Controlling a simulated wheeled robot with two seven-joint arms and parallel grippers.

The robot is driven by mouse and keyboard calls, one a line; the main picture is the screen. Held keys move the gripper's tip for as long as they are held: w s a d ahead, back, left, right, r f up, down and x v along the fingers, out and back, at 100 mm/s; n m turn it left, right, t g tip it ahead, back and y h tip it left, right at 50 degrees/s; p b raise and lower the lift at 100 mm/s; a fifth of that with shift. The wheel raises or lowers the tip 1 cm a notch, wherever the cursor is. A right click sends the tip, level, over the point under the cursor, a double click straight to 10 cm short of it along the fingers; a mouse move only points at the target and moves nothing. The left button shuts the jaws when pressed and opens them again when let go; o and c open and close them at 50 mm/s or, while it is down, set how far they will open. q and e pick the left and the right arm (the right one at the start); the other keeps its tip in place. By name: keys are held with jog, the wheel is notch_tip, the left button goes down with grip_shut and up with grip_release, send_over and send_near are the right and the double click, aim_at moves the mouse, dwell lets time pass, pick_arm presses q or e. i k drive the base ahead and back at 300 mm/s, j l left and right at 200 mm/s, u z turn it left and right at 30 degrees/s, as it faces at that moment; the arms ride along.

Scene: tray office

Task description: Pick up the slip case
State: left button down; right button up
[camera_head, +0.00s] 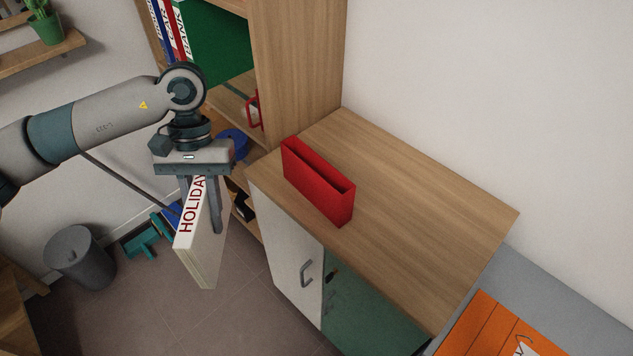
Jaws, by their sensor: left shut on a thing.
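The slip case (319,184) looks to be the red, narrow, open-topped box standing upright on the wooden cabinet top. Its inside looks empty from here, though its bottom is hidden. My left gripper (201,212) is to the left of the cabinet, apart from the red case, pointing down. It is shut on a white book or binder (207,252) with HOLIDAY in red letters on its spine, which hangs in the air above the floor. My right gripper is out of view.
The cabinet top (430,215) is clear around the red case. A tall wooden shelf (300,60) with binders stands behind the cabinet. A grey bin (80,258) stands on the floor at left. An orange crate or box (490,330) is at the lower right.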

aim_at(330, 191)
jog(key=j+z, duration=0.3)
jog(key=j, duration=0.2)
jog(key=k+j+z, duration=0.1)
jog(key=j+z, duration=0.2)
jog(key=j, duration=0.2)
jog(key=k+j+z, duration=0.1)
jog(key=j+z, duration=0.2)
jog(key=j, duration=0.2)
